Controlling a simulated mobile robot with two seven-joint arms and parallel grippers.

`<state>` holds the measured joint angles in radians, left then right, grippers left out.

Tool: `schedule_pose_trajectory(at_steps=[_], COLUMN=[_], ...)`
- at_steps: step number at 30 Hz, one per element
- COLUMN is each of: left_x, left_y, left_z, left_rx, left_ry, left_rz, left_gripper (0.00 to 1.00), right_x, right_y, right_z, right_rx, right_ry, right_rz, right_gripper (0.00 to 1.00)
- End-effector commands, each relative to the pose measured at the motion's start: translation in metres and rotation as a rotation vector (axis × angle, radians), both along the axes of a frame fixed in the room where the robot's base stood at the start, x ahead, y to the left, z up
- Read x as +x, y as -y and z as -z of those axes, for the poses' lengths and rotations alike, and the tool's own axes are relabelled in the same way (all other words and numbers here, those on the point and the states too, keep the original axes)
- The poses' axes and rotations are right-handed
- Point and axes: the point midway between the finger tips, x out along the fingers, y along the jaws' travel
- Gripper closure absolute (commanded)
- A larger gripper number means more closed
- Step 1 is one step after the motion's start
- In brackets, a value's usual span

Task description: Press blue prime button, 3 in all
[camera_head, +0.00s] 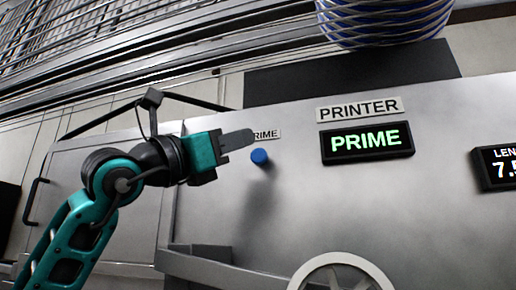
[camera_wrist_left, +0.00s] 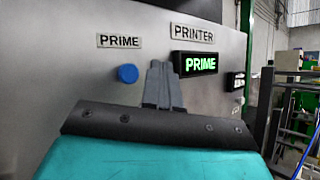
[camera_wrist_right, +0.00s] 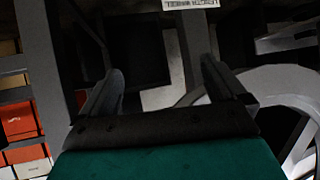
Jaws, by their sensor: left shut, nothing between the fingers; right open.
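The blue prime button (camera_head: 259,156) stands out from the grey metal panel (camera_head: 290,200), under a PRIME label (camera_head: 266,134). My left gripper (camera_head: 250,138) is shut and empty; its fingertips overlap the label in the head view, just above and left of the button. The printer display (camera_head: 366,142) reads PRIME in green, below a PRINTER label (camera_head: 359,108). My right gripper (camera_wrist_right: 165,85) is open and empty in the right wrist view; it is not in the head view.
A second display (camera_head: 497,167) is at the right edge. A blue cable coil (camera_head: 385,22) sits above the panel. A white wheel (camera_head: 342,272) and a metal ledge (camera_head: 215,268) are below. Orange boxes (camera_wrist_right: 20,122) are left in the right wrist view.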

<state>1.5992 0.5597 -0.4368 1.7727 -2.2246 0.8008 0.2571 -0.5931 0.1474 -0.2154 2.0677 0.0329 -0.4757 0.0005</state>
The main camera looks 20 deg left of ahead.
Motion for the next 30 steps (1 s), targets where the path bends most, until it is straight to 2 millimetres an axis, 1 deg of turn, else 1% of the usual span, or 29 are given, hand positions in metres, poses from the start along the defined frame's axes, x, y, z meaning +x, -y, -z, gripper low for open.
schedule_pose_trajectory(at_steps=[1,6,12,17,30], left_x=[0.009,0.030,0.043,0.046,0.046], left_y=[0.000,0.001,0.001,0.002,0.001], left_z=[-0.004,-0.002,-0.001,0.000,0.000], left_rx=[-0.001,0.000,-0.001,0.001,0.000], left_ry=[-0.004,-0.003,-0.002,0.001,0.000], left_rz=[0.000,0.002,0.001,0.000,0.000], left_gripper=[1.00,1.00,1.00,1.00,1.00], right_x=[0.000,0.001,-0.004,-0.006,-0.006], right_y=[0.000,0.002,0.008,0.011,0.010], right_z=[-0.009,-0.018,-0.010,-0.010,-0.010], right_rx=[-0.001,-0.004,-0.017,-0.020,-0.020], right_ry=[0.002,0.012,-0.007,-0.007,-0.007], right_rz=[0.000,0.003,0.012,0.017,0.014], right_gripper=[0.03,0.03,0.03,0.03,0.03])
